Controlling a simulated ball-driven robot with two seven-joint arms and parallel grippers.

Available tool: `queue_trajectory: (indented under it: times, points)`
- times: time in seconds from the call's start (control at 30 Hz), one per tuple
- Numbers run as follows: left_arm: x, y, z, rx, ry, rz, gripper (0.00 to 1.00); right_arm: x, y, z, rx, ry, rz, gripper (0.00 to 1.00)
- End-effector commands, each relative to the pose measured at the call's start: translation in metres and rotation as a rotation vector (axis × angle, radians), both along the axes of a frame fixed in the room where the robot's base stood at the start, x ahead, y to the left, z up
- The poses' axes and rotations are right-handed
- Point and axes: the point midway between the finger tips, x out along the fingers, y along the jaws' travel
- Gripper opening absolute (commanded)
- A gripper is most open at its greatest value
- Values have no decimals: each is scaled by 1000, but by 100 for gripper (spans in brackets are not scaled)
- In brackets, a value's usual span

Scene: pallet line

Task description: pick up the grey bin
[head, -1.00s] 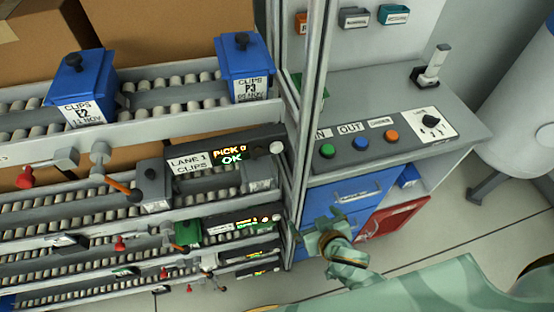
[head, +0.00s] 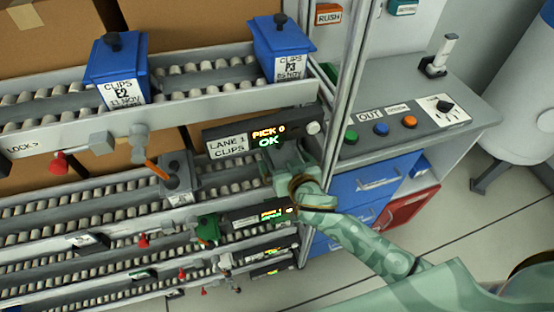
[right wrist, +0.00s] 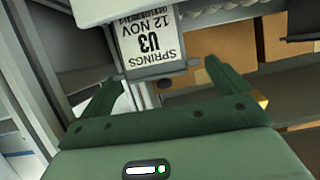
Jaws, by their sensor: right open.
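A grey bin (right wrist: 150,42) with a white label reading SPRINGS, 12 NOV, U3 shows upside down in the right wrist view, ahead of my gripper and between its fingers. My right gripper (right wrist: 160,78) is open and I see no grip on the bin. In the head view my right gripper (head: 284,168) is at the right end of the second lane, just under the lane 1 display. It covers most of what lies behind it there. Another grey bin (head: 177,172) with a dark knob stands further left on that lane. My left gripper is not in view.
Two blue bins, E2 (head: 116,76) and P3 (head: 282,50), stand on the top lane. The lane 1 display (head: 262,136) is close above my gripper. A rack post (head: 347,90) and a button console (head: 400,125) are to the right.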

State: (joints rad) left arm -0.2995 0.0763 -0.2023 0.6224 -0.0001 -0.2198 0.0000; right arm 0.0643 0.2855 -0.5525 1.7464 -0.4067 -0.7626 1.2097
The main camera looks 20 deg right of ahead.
Motion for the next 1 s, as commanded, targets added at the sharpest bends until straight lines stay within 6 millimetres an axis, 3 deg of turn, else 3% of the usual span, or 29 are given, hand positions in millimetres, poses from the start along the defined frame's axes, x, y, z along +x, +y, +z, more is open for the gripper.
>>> queue_trajectory:
  times: [0.2, 0.47, 0.57, 0.7, 1.0]
  points:
    - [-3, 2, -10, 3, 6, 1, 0, 32, 1, -12, -1, 0, 2, 100]
    - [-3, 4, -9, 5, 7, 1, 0, 36, 2, -12, 0, 1, 1, 100]
    - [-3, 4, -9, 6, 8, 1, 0, 36, 2, -12, 0, 1, 1, 78]
    - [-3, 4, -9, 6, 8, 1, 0, 36, 2, -12, 0, 1, 1, 40]
    - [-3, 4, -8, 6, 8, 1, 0, 37, 2, -8, 2, -3, 1, 40]
